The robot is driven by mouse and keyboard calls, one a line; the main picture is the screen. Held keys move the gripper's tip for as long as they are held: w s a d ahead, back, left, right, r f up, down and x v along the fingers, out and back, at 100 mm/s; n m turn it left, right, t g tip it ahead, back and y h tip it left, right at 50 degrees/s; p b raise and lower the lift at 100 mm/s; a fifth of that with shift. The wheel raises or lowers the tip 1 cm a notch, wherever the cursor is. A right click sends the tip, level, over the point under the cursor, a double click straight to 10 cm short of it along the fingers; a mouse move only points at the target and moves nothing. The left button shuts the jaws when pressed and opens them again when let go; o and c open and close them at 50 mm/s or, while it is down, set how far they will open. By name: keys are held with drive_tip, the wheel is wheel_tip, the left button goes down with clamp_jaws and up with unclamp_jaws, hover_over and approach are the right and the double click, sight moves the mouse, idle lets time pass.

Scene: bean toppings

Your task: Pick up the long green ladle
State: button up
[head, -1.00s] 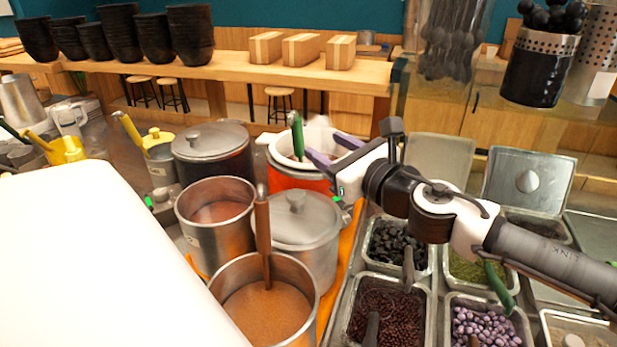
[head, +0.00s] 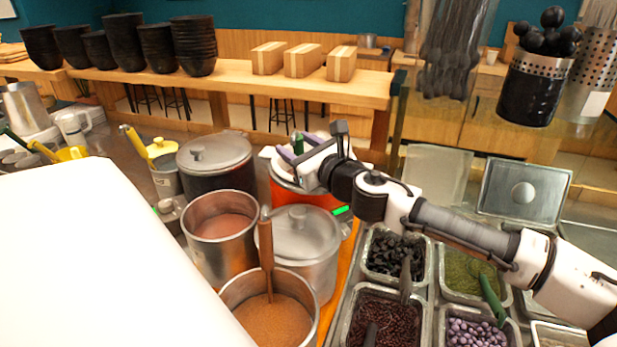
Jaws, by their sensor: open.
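A lidded dark pot (head: 214,160) stands left of the orange pot. A lidded steel pot (head: 300,250) and two open pots, one with a brown-handled ladle (head: 266,245), are nearer. Topping trays (head: 427,318) lie to the right, one with a green-handled scoop (head: 491,297).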

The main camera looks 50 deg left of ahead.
clamp_jaws()
drive_tip(key=shift+r, duration=0.15)
idle(0.4)
